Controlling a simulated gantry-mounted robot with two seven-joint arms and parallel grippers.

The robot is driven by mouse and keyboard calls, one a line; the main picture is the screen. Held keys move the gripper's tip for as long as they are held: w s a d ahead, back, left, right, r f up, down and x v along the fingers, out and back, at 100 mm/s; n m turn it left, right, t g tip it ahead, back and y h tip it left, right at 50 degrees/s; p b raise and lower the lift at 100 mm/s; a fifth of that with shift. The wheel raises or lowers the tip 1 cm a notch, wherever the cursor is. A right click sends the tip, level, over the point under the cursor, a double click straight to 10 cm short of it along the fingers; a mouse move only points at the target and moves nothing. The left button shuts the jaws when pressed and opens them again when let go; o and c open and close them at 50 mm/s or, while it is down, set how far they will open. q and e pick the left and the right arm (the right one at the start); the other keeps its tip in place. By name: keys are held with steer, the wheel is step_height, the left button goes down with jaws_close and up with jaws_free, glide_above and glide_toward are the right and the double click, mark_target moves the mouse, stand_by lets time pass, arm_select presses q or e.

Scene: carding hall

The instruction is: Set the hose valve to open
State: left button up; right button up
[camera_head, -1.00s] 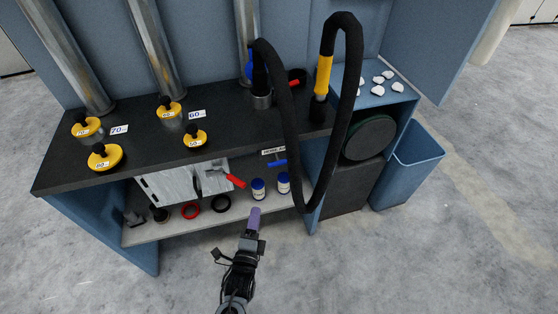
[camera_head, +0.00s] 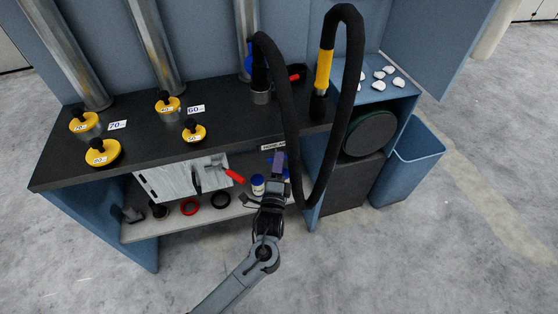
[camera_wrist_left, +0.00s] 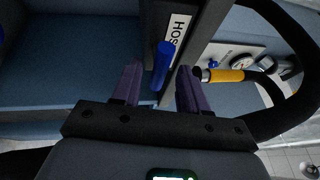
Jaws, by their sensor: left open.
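The hose valve's blue handle (camera_wrist_left: 162,66) shows in the left wrist view beside a white label (camera_wrist_left: 178,30) starting "HOS", roughly parallel to its lettering. In the head view the label (camera_head: 273,147) is on the bench's front edge, and my gripper mostly hides the handle below it. My left gripper (camera_head: 279,162) is at the handle. Its purple fingers (camera_wrist_left: 158,82) are apart, one on each side of the handle in the wrist view, with gaps visible. Contact cannot be told. My right gripper is not in view.
A black hose (camera_head: 290,120) loops down just right of my left gripper. A blue-lidded jar (camera_head: 258,185) stands on the lower shelf (camera_head: 240,209) close to the arm; another is mostly hidden. A red-handled tool (camera_head: 234,176) is to the left. A blue bin (camera_head: 410,165) stands at right.

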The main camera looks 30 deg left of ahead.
arm_select(q)
steer(key=shift+x, duration=1.1)
jaws_close()
